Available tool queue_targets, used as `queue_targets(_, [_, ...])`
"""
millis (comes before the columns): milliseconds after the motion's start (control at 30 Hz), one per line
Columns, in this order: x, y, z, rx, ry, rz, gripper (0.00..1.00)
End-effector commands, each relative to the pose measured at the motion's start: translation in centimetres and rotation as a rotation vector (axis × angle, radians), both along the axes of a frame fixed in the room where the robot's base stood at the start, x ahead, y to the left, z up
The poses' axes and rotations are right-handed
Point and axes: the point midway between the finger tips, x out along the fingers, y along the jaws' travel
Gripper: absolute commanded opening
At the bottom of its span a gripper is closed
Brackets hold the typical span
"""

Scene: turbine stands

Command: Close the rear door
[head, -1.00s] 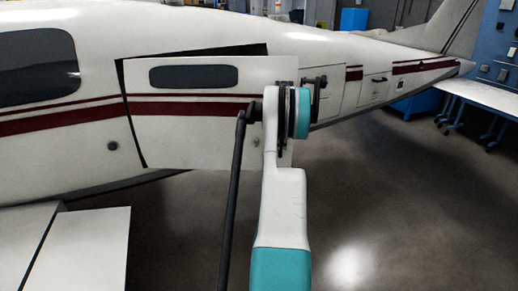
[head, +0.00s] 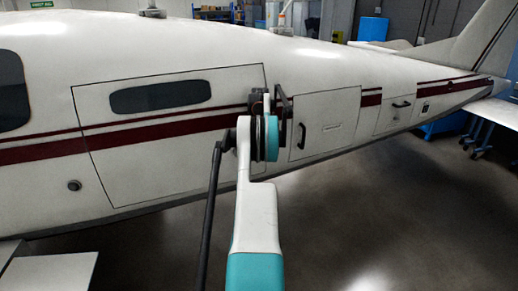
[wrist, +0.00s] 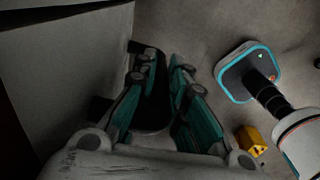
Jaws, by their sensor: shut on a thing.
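The rear door (head: 150,135) is the white panel with a small dark window and a dark red stripe on the aircraft's side. In the head view it lies about level with the fuselage, with only a thin dark outline around it. My gripper is at the door's right edge, mostly hidden behind my wrist in the head view. In the wrist view my gripper (wrist: 161,80) has its teal fingers at a dark handle by the pale door surface (wrist: 75,75). The jaws are shut on this handle, though the contact is dark and hard to see.
The white fuselage (head: 330,70) runs on to the right with smaller hatches (head: 325,125) beside my gripper. A wing part (head: 50,272) juts out at the lower left. The floor (head: 400,210) at right is clear.

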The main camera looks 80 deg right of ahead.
Motion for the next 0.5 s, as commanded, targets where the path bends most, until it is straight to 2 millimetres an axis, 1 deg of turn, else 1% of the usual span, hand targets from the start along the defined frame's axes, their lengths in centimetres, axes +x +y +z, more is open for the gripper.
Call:
queue_targets(200, [0.06, -0.33, 0.01, -0.008, -0.001, 0.008, 0.0])
queue_targets(500, [0.25, -0.31, 0.28, -0.008, -0.003, 0.01, 0.0])
